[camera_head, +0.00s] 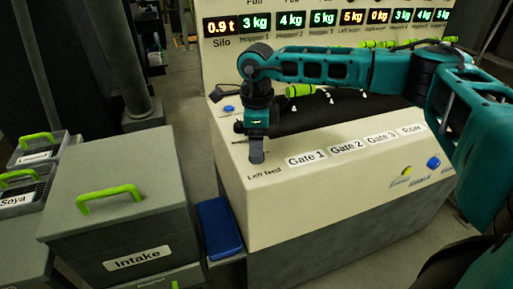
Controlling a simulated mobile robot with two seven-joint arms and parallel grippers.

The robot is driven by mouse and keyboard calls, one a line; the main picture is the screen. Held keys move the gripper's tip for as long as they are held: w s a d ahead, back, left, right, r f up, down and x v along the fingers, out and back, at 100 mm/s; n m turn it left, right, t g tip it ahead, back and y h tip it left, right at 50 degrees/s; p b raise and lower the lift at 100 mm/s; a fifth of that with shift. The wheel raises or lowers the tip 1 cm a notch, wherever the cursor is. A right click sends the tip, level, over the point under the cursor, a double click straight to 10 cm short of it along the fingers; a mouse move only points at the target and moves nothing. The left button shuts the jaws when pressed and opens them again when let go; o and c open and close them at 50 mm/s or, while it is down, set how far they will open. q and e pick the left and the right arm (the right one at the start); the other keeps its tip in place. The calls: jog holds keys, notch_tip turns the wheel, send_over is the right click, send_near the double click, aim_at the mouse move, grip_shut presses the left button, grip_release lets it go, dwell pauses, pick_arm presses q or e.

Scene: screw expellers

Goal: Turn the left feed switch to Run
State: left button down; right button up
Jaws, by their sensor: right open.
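The left feed switch cannot be made out; my right gripper covers the panel just above the "Left feed" label (264,173). My right gripper (256,152) points down over the left front corner of the cream control desk (283,208). Its jaws are open, though seen nearly edge-on from here. Whether the fingers touch the switch or stand around it cannot be told. The switch's position is hidden too. My left gripper is out of view.
A green-handled lever (300,90) lies beyond my gripper. The grey Intake bin (120,220) stands left, beside a blue box (219,228).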

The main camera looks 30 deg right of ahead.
jog(key=shift+f, duration=0.85)
jog(key=shift+c, duration=0.3)
jog(key=c, duration=1)
jog(key=shift+m, duration=0.3)
jog(key=m, duration=0.5)
jog(key=shift+m+p, duration=0.3)
jog(key=shift+p, duration=0.1)
jog(key=m, duration=0.5)
jog(key=shift+p, duration=0.4)
jog(key=shift+m, duration=0.3)
jog(key=shift+r, duration=0.1)
